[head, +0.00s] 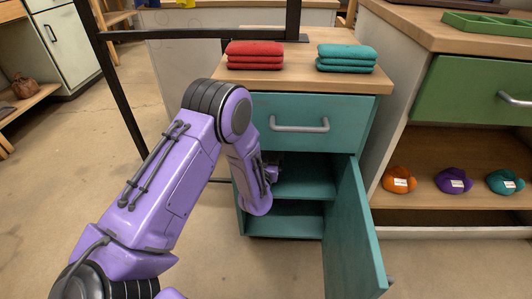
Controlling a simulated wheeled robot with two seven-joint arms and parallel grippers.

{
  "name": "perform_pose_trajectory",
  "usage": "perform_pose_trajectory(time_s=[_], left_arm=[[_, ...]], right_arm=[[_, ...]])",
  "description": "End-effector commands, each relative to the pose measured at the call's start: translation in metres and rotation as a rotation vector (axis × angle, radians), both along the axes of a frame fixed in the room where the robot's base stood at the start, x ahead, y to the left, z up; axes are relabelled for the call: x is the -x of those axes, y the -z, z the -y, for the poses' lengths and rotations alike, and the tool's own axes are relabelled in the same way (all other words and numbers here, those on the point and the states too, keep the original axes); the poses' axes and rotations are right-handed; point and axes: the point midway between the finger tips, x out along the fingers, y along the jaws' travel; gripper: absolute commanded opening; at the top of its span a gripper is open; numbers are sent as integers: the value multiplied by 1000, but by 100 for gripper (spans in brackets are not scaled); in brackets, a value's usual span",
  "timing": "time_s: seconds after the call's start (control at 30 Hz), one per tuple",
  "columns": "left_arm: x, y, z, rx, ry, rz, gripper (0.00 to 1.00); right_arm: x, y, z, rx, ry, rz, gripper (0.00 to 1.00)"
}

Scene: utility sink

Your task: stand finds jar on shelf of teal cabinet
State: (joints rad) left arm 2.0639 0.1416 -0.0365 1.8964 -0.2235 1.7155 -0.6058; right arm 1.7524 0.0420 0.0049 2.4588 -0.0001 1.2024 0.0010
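The teal cabinet (315,108) stands in the middle with its drawer shut. Its lower door (352,235) is swung open to the right, showing an upper shelf (305,182) and a lower compartment (285,220). My purple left arm comes in from the left and reaches to the left side of the opening. Only a small part of my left gripper (272,172) shows, at the upper shelf's left side; its fingers are hidden or too small to make out. I see no jar; the arm hides the left part of the inside. My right gripper is not in view.
Folded red towels (255,55) and teal towels (346,58) lie on the wooden top. At right, orange (399,180), purple (453,180) and teal (505,182) bundles sit on a shelf below a green drawer (480,95). A black frame (120,100) stands at left.

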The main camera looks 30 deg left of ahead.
Motion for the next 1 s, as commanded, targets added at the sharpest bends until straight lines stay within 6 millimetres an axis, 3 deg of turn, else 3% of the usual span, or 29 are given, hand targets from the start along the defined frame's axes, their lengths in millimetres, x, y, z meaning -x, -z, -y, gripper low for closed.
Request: perform_pose_trajectory(time_s=[0.17, 0.6, 0.87, 0.93, 1.0], left_arm=[[7, -4, 4, -1, 3, -4, 92], [97, -4, 46, 0, 2, -2, 92], [110, -2, 51, 0, 0, -1, 92], [116, 9, 50, 16, 1, -46, 92], [138, 41, 49, 70, 1, -178, 92]], right_arm=[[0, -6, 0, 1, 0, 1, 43], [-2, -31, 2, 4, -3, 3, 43], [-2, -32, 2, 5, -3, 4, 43], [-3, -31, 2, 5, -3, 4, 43], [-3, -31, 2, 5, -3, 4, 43]])
